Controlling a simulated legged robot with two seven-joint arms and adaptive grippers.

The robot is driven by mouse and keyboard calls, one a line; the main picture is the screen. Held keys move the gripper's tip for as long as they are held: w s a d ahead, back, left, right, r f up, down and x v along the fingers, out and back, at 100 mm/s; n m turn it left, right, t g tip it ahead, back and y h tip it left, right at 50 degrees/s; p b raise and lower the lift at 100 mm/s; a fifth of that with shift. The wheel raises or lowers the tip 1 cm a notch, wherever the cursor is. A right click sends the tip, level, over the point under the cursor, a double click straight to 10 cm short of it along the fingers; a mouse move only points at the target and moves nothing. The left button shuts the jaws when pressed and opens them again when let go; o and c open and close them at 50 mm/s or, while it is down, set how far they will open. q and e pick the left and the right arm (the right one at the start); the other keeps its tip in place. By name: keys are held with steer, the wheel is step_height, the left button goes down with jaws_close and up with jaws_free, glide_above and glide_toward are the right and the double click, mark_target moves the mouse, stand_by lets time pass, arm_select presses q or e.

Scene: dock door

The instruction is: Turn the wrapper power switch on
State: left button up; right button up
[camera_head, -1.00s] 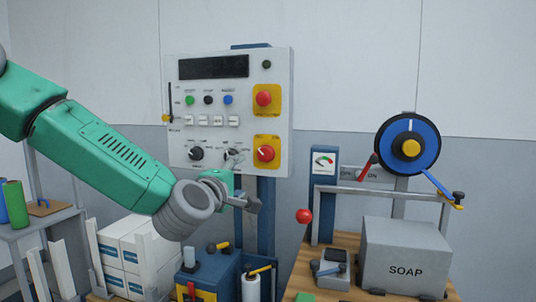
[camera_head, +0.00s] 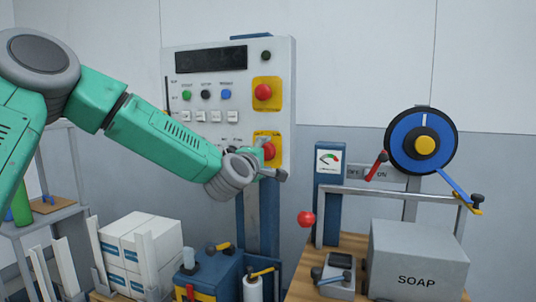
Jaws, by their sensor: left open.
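My left gripper (camera_head: 282,175) is open, in front of the lower right edge of the white control panel (camera_head: 222,62). It is just below the lower red knob on a yellow plate (camera_head: 268,150) and partly overlaps it; I cannot tell whether they touch. Another red knob on a yellow plate (camera_head: 264,92) sits higher up. My arm hides the panel's lower dials. To the right, a red-handled switch lever (camera_head: 376,166) tilts up to the right across a grey plate (camera_head: 354,173) marked OFF and ON. I cannot read which of these controls is the wrapper power switch. My right gripper is not in view.
A red ball-ended handle (camera_head: 306,219) and a gauge post (camera_head: 329,190) stand right of my gripper. A blue reel (camera_head: 421,140) is farther right, above a grey SOAP box (camera_head: 417,262). White cartons (camera_head: 139,252) and a blue machine (camera_head: 209,276) are below my arm.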

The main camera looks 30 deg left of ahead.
arm_select(q)
steer(key=shift+w+a+f, duration=0.1)
steer(key=shift+w+a, duration=0.85)
steer(key=shift+w, duration=0.15)
steer(key=shift+w+a+f, duration=0.15)
steer(key=shift+a, duration=0.25)
steer(key=shift+d, duration=0.25)
steer(key=shift+c, duration=1.3)
steer(key=shift+d+r, duration=0.2)
steer(key=shift+d, duration=0.2)
steer(key=c, duration=0.9)
steer(key=shift+a, duration=0.1)
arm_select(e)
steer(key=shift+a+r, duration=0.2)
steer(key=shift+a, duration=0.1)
